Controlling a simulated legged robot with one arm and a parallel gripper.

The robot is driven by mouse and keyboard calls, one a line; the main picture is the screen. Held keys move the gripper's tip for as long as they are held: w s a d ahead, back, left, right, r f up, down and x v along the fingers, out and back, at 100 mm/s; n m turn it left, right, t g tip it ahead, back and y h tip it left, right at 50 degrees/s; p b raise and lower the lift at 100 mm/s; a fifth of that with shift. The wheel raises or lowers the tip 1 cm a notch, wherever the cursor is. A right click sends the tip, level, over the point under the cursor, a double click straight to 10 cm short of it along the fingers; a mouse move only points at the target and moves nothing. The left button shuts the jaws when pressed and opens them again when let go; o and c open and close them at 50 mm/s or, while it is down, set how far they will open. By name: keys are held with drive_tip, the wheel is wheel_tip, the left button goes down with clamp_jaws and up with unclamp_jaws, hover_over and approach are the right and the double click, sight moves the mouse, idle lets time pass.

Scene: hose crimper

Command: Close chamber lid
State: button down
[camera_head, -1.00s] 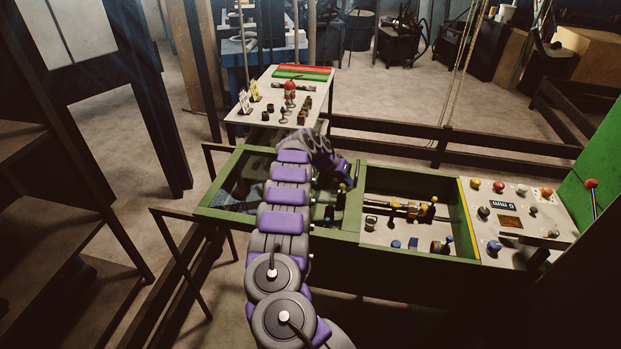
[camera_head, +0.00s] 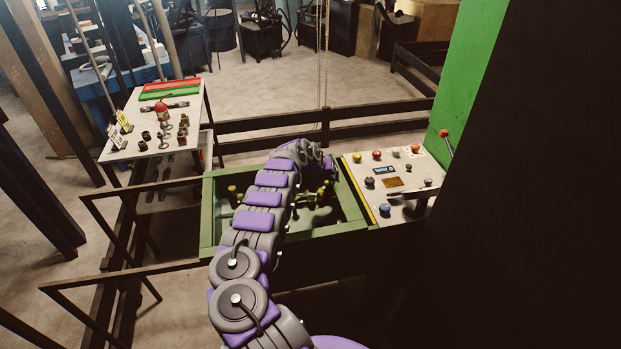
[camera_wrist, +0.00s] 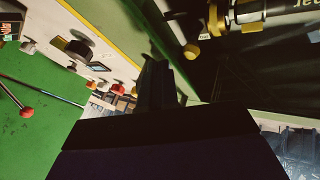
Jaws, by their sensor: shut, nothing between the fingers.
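The chamber lid (camera_head: 209,218) appears as a green frame with a see-through middle. It lies over the chamber, its right side close to the control panel. Yellow fittings (camera_head: 235,191) show inside the frame. My arm crosses the frame and bends down near its back right side, hiding part of the lid. My gripper shows as dark, shut fingers (camera_wrist: 158,85) in the wrist view, with nothing held. They are close to a green edge (camera_wrist: 160,38) beside the panel; I cannot tell whether they touch it. Dark and yellow fittings (camera_wrist: 245,18) show at upper right there.
The control panel (camera_head: 405,175) with coloured knobs stands right of the lid, beside a green wall (camera_head: 462,80) with a red-knobbed lever (camera_head: 445,135). A white parts table (camera_head: 135,152) stands at the back left. Dark rails (camera_head: 270,124) run behind the chamber.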

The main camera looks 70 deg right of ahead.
sight(338, 173)
drive_tip(key=s+d, duration=0.2)
drive_tip(key=shift+s+d, duration=0.2)
drive_tip(key=shift+s, duration=0.15)
drive_tip(key=shift+s+d, duration=0.1)
drive_tip(key=shift+s, duration=0.15)
drive_tip(key=shift+s, duration=0.1)
